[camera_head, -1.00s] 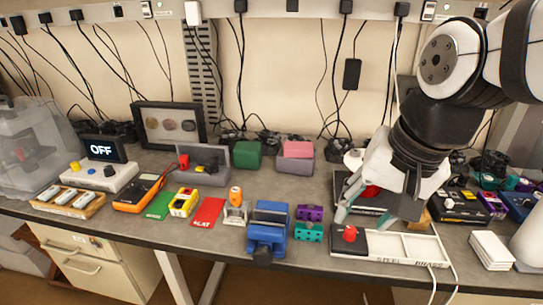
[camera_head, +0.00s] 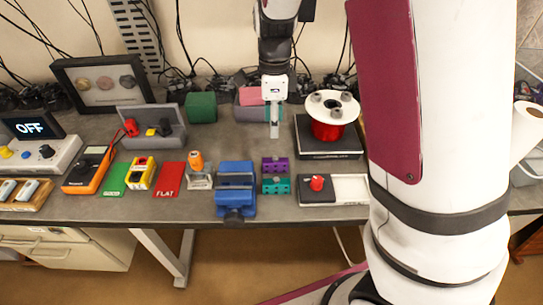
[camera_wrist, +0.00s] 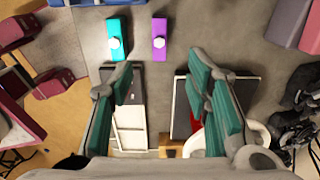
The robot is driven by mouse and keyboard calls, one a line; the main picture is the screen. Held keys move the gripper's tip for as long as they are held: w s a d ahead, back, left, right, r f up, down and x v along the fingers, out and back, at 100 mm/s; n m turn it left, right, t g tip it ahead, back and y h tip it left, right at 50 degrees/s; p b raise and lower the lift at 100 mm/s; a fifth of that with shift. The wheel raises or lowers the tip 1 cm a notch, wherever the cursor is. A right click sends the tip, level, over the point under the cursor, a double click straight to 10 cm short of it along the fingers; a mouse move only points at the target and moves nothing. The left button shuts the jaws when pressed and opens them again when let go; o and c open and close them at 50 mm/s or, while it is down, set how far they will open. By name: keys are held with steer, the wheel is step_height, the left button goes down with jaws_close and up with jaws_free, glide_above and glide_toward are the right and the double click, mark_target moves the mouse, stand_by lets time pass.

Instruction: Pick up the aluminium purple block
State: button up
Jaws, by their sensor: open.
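The purple block (camera_head: 275,164) stands on the bench just behind the teal block (camera_head: 276,185), right of the blue vise. In the wrist view the purple block (camera_wrist: 159,33) shows a pale round spot on its face, with the teal block (camera_wrist: 117,40) to its left. My gripper (camera_head: 274,130) hangs pointing down, behind and above the purple block in the head view. In the wrist view my gripper (camera_wrist: 160,76) has its teal-padded fingers spread wide, with nothing between them. The purple block lies beyond the fingertips there.
The blue vise (camera_head: 235,188) is close on the left. A black-and-white tray (camera_head: 349,188) with a red knob is on the right. A spool (camera_head: 331,110) on a dark box stands behind right; a grey bin (camera_head: 255,112) with a pink block stands behind.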

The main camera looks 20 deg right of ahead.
glide_above(276, 158)
steer(key=f, duration=0.7)
steer(key=shift+w+a, duration=0.15)
steer(key=shift+a, duration=0.15)
steer(key=f, duration=0.4)
steer(key=shift+s+d+f+p, duration=0.15)
steer(key=shift+s+d+p, duration=0.05)
steer(key=shift+d+p, duration=0.1)
steer(key=shift+a+f, duration=0.1)
steer(key=shift+f, duration=0.6)
jaws_close()
